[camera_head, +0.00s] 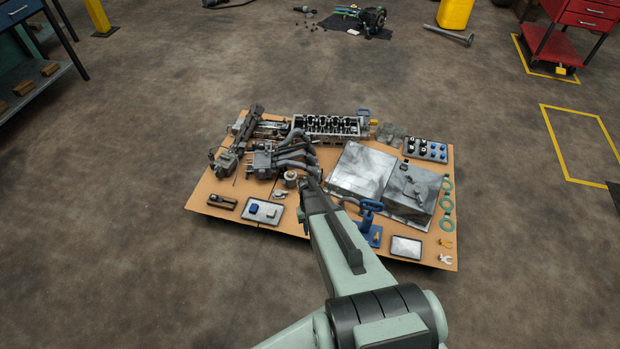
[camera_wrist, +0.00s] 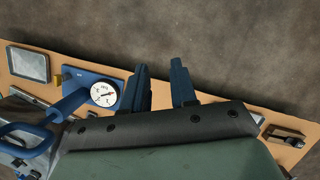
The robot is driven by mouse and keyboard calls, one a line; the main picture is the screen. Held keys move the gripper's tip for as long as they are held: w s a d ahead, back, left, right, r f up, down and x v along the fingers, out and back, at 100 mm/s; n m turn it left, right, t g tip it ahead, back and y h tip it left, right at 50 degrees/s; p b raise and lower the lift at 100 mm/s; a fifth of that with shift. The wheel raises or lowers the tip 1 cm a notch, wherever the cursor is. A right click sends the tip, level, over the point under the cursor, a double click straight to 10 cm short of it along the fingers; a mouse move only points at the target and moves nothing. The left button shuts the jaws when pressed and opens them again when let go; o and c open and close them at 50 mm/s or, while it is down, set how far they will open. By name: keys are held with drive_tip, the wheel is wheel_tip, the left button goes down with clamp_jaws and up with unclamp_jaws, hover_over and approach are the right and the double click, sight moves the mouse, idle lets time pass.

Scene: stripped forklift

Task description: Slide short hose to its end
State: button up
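My gripper (camera_wrist: 159,67) shows in the wrist view with its two dark fingers apart and nothing between them. Bare floor and the board's edge show behind the fingers. In the head view the dark end of my arm is over the front middle of the cardboard sheet; its fingertips cannot be made out. I cannot tell for sure which part is the short hose. A small curved grey piece (camera_head: 348,201) lies just right of my arm's end, beside the blue tool (camera_head: 369,213). Grey curved pipes (camera_head: 293,157) on the engine part lie behind my arm's end. My arm hides part of the sheet.
The blue tool's gauge (camera_wrist: 104,94) is left of my fingers in the wrist view. The cardboard (camera_head: 215,190) also holds a cylinder head (camera_head: 330,124), metal boxes (camera_head: 362,170), trays (camera_head: 406,247) and green rings (camera_head: 446,205).

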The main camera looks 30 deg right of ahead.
drive_tip(key=w+d+f+n+t, duration=0.1)
drive_tip(key=w+d+f+n, duration=0.1)
drive_tip(key=w+d, duration=0.8)
drive_tip(key=w+d+f+n, duration=0.15)
drive_tip(key=w+d, duration=0.35)
drive_tip(key=w, duration=1)
drive_tip(key=w+d+f+n+t, duration=0.1)
drive_tip(key=w+d+f+n, duration=0.15)
drive_tip(key=w+d, duration=0.75)
drive_tip(key=a+f+n, duration=0.1)
drive_tip(key=f+n, duration=0.1)
drive_tip(key=f, duration=0.2)
drive_tip(key=a+f+n, duration=0.2)
drive_tip(key=f, duration=0.2)
drive_tip(key=a+f+n, duration=0.1)
drive_tip(key=f+n, duration=0.2)
drive_tip(key=f, duration=0.1)
drive_tip(key=shift+a+f, duration=0.3)
drive_tip(key=shift+a, duration=0.05)
drive_tip(key=shift+c, duration=0.3)
clamp_jaws()
